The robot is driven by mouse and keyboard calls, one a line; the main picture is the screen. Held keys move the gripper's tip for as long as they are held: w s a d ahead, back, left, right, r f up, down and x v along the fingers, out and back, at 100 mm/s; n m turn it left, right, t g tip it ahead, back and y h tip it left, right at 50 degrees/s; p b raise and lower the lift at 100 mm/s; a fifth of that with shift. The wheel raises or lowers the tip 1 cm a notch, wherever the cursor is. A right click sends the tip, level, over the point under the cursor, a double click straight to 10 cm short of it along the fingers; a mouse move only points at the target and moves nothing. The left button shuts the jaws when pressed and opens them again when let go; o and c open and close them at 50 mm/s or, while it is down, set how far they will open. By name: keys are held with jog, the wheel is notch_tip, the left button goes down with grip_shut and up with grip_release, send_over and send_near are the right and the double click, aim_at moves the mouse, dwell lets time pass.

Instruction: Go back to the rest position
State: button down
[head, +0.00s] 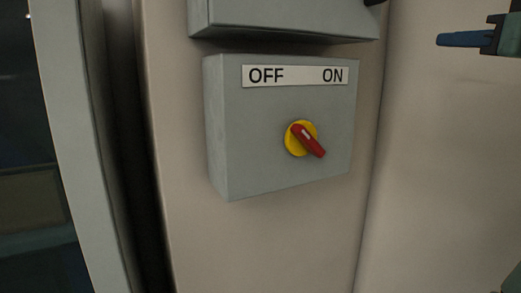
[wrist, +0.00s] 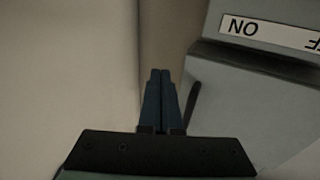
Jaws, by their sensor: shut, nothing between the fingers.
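My gripper (head: 440,40) is at the upper right of the head view, with its blue fingers pointing left in front of the pale wall. It is apart from the grey switch box (head: 240,150) and to its right. In the wrist view the gripper (wrist: 160,72) has its two fingers together with nothing between them. The box bears an OFF/ON label (head: 295,76) and a yellow rotary switch (head: 292,145) with a red handle (head: 311,143). The handle slants from upper left to lower right. The label (wrist: 272,33) appears upside down in the wrist view; the switch is hidden there.
A second grey box (head: 285,18) is mounted just above the switch box, cut off by the frame. A thin dark piece (wrist: 193,103) shows right of my fingers in the wrist view. A grey frame (head: 75,130) with dark glass stands at the left. The wall right of the boxes is bare.

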jog(key=s+a+f+t+h+b, duration=0.1)
jog(key=a+f+t+h, duration=0.3)
jog(key=a, duration=1.2)
jog(key=s+a+t+y, duration=0.4)
jog(key=s+a, duration=0.9)
jog(key=shift+a+f+t+b, duration=0.2)
jog(key=shift+t+b, duration=0.1)
jog(key=shift+b, duration=0.1)
